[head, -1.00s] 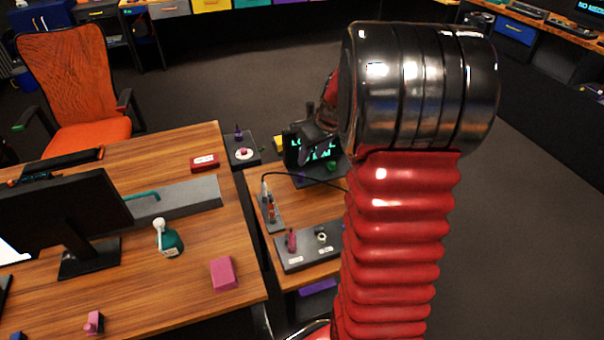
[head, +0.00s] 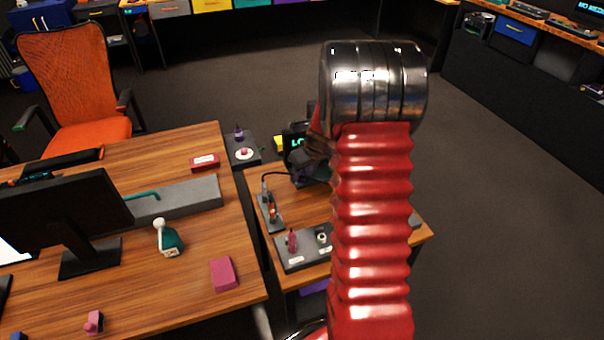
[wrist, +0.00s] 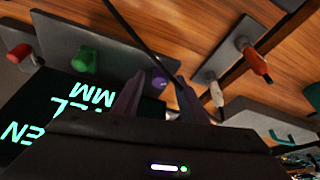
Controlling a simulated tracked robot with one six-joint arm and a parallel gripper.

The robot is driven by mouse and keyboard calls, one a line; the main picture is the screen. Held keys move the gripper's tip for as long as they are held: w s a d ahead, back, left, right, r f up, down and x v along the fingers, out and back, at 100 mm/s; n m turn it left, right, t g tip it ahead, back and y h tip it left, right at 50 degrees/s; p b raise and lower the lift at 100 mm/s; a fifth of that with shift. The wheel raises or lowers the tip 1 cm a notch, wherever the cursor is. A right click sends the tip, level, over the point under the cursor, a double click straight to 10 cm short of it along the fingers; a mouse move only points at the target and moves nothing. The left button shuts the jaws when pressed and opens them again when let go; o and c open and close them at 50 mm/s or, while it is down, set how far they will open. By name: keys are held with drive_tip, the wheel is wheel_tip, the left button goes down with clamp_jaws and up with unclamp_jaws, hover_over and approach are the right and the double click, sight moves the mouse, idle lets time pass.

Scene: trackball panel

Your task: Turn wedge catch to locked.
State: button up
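I cannot tell for sure which part is the wedge catch. In the wrist view a dark panel (wrist: 60,35) carries a green knob (wrist: 85,58) and a purple rounded piece (wrist: 159,83). My gripper (wrist: 160,88) has its two fingers apart, with nothing seen held. The purple piece appears between the fingertips; the distance to it is unclear. A screen with green letters (wrist: 60,115) is at the lower left, partly covered by my gripper's body. In the head view my gripper (head: 308,160) is small and dark in front of the screen (head: 293,140).
A strip with a red-tipped lever (wrist: 256,62) and a white-tipped lever (wrist: 216,94) lies right of the fingers. A dark cable (wrist: 135,35) crosses the wrist view. A panel with a pink handle (head: 292,240) stands nearer. A desk with a monitor (head: 65,210) is at left.

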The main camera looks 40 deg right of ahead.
drive_tip(key=shift+c, duration=0.6)
clamp_jaws()
drive_tip(key=shift+a+m+h, duration=0.1)
drive_tip(key=shift+m+h, duration=0.4)
drive_tip(key=shift+m, duration=0.85)
drive_tip(key=shift+a+m+h, duration=0.1)
drive_tip(key=shift+m+h, duration=0.4)
drive_tip(key=shift+m, duration=0.85)
drive_tip(key=shift+o, duration=0.6)
unclamp_jaws()
drive_tip(key=v, duration=1.3)
drive_tip(key=shift+r, duration=0.35)
drive_tip(key=shift+a, duration=0.1)
